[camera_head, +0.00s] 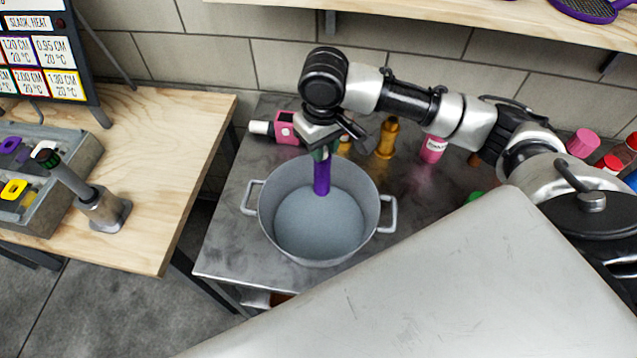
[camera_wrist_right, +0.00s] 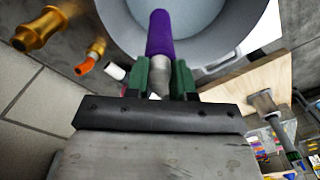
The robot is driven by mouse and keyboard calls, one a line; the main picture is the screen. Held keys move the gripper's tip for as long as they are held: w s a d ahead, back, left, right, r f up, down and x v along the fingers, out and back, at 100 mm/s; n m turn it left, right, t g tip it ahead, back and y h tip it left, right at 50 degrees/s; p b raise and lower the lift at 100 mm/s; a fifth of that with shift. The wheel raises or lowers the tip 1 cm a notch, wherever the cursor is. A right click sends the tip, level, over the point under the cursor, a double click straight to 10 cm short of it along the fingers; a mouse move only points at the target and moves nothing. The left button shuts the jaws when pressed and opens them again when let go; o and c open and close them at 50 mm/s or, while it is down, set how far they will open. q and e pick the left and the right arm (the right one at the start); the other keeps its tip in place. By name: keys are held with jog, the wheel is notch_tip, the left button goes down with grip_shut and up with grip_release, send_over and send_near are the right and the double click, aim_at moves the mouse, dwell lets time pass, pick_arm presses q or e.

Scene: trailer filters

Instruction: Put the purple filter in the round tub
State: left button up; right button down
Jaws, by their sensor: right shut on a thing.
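The purple filter (camera_head: 322,178) is a slim purple cylinder with a grey end. My right gripper (camera_head: 321,153) is shut on its grey end and holds it upright, hanging over the round tub. In the right wrist view the filter (camera_wrist_right: 160,35) sticks out from between the green fingertips of the gripper (camera_wrist_right: 160,82). The round tub (camera_head: 273,242) is a grey metal pot with two side handles, standing on the metal table. The filter's lower end shows against the tub's inside; I cannot tell whether it touches the tub. My left gripper is not in view.
A pink device (camera_head: 286,128), a brass fitting (camera_head: 387,138) and a pink bottle (camera_head: 433,148) stand behind the tub. A wooden table (camera_head: 165,150) at the left carries a grey tray (camera_head: 77,178) and a post with a dark handle (camera_head: 100,208). A wooden shelf (camera_head: 450,22) runs above.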

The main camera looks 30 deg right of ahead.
aim_at(323, 171)
jog(key=shift+s+f+p, duration=0.15)
jog(key=shift+f+p, duration=0.25)
jog(key=shift+f, duration=3.45)
jog(key=c, duration=1)
grip_release()
jog(key=shift+f, duration=0.15)
jog(key=shift+o, duration=0.2)
notch_tip(323, 171, up, 12)
jog(key=shift+r+b, duration=0.2)
jog(key=shift+b, duration=0.55)
